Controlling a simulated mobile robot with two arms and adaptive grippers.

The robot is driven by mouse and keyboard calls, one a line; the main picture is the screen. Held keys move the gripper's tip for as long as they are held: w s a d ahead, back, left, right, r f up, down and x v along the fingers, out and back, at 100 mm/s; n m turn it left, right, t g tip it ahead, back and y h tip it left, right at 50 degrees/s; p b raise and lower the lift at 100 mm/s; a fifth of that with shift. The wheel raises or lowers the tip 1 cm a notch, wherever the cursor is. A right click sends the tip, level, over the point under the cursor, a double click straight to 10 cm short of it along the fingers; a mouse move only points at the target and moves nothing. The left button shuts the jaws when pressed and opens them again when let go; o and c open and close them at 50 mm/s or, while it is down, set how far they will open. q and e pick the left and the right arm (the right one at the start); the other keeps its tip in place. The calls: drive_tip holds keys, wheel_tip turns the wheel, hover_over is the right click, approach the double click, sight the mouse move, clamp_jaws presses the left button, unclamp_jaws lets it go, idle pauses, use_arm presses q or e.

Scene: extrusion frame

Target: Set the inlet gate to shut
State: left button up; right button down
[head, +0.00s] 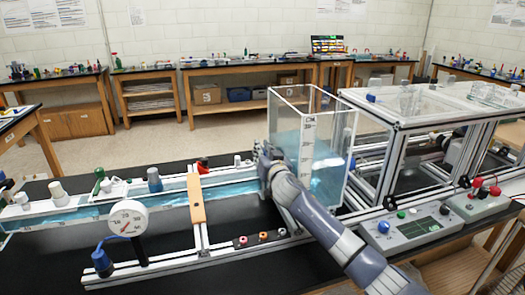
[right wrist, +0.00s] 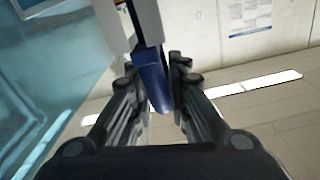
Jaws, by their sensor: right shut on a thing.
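A clear tank (head: 342,165) of blue water with a white scale strip stands at the right end of a long water channel (head: 85,218). My right gripper (head: 264,158) is at the tank's left side, where the channel meets it. In the right wrist view, the right gripper's fingers (right wrist: 158,92) are closed around a blue handle (right wrist: 157,82) on a pale grey bar. This looks like the inlet gate's handle. In the head view the gripper hides the handle, and the gate's position cannot be told. My left gripper is not in view.
A round dial gauge (head: 127,218) and a wooden bar (head: 196,198) stand along the channel. A control box (head: 410,231) with a green screen is at front right, and an aluminium frame (head: 398,150) is behind it.

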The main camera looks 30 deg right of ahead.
drive_tip(key=shift+a+f, duration=0.25)
drive_tip(key=shift+f, duration=0.15)
drive_tip(key=c, duration=1.7)
unclamp_jaws()
drive_tip(key=shift+o, duration=0.5)
drive_tip(key=shift+r, duration=0.1)
drive_tip(key=shift+s, duration=0.3)
drive_tip(key=v, duration=1.1)
drive_tip(key=shift+s, duration=0.15)
drive_tip(key=shift+a, duration=0.1)
